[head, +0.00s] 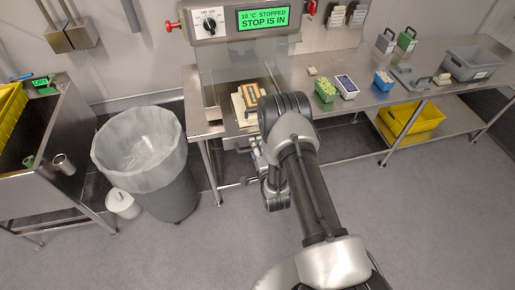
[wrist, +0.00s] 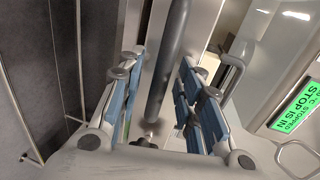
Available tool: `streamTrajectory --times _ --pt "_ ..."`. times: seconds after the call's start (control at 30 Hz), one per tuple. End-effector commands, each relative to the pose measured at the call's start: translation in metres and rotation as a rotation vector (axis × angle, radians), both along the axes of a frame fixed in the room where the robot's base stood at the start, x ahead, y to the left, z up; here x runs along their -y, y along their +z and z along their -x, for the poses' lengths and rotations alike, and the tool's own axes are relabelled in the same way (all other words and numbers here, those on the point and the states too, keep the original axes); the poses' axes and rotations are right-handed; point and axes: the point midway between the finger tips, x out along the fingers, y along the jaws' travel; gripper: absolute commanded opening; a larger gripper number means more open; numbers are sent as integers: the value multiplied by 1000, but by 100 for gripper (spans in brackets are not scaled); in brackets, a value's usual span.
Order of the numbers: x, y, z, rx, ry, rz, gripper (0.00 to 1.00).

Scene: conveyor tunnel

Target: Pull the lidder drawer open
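My gripper (wrist: 161,75) is open in the wrist view, with blue-padded fingers on either side of a dark grey round bar (wrist: 169,62). The bar looks like a handle and runs lengthwise between the fingers; gaps show on both sides, and I cannot tell how near it is. The lidder (head: 242,60) is the machine with a clear guard on the left end of the steel table, in the head view. My gripper (head: 252,163) is low at its front, partly hidden by my arm. The lidder drawer cannot be made out clearly; my arm covers that area.
A lined waste bin (head: 150,170) and a sink (head: 45,140) stand left of the lidder. The steel table (head: 345,117) carries small boxes and a grey tub (head: 474,66); a yellow crate (head: 410,121) is on its lower shelf. The floor in front is clear. The lidder display reads "STOP IS IN".

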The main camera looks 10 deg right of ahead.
Motion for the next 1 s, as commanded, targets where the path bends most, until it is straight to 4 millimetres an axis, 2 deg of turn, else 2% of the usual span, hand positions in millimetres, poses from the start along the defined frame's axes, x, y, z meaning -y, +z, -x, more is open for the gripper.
streamTrajectory --times 0.17,0.5,0.7,1.0 --pt "0 1 10 -3 0 0 33" --pt "0 15 78 -5 0 -1 33" --pt "0 22 108 -3 0 0 33" --pt "0 25 118 1 0 0 33"
